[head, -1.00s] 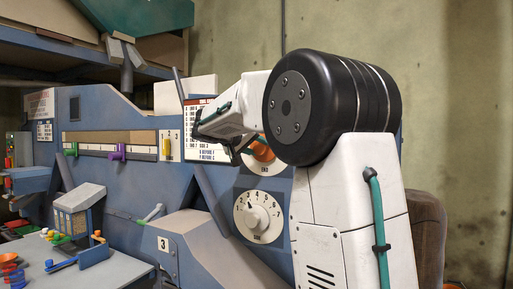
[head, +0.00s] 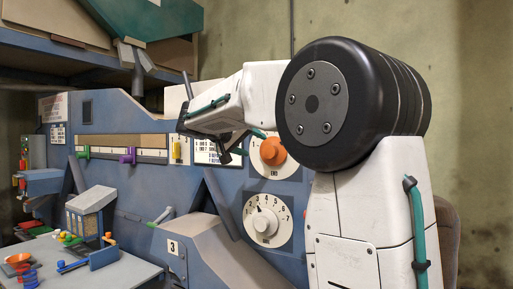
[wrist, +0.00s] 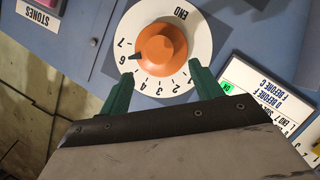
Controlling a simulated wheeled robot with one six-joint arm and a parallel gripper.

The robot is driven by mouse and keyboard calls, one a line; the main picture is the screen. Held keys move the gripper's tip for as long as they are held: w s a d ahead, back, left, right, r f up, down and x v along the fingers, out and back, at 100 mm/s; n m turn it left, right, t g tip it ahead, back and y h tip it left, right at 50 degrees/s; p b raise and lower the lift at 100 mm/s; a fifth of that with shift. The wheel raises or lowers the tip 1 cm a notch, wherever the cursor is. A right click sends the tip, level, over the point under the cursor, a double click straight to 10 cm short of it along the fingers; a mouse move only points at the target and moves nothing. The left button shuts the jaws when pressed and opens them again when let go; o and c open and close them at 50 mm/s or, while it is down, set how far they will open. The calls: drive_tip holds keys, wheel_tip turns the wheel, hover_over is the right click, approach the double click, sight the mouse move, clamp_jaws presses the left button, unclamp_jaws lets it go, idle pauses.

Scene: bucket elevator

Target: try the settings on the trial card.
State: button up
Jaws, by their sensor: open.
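The orange END knob (head: 272,150) sits on a white numbered dial on the blue machine. In the wrist view the knob (wrist: 162,47) lies just beyond the fingertips, its dark pointer near the 6. My gripper (wrist: 163,68) is open, its green fingers apart, one on each side of the knob's near edge; I cannot tell whether they touch it. The gripper's dark end also shows in the head view (head: 232,150). The trial card (head: 207,151) is partly hidden behind my arm; part of its text shows in the wrist view (wrist: 270,108). The lower dial (head: 264,222) points near 3.
Left of the card are a green slider (head: 83,152), a purple slider (head: 128,156) and a yellow slider (head: 176,149). A chute marked 3 (head: 195,242) slopes below. Coloured pieces lie on the grey table (head: 120,272) at left.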

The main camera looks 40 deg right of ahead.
idle(0.4)
drive_tip(key=n+t+h, duration=0.2)
drive_tip(key=n+t, duration=0.3)
drive_tip(key=n, duration=2.3)
approach(260, 225)
drive_tip(key=d, duration=0.2)
drive_tip(key=x, duration=0.7)
drive_tip(key=shift+w+d, duration=0.15)
drive_tip(key=shift+w, duration=0.25)
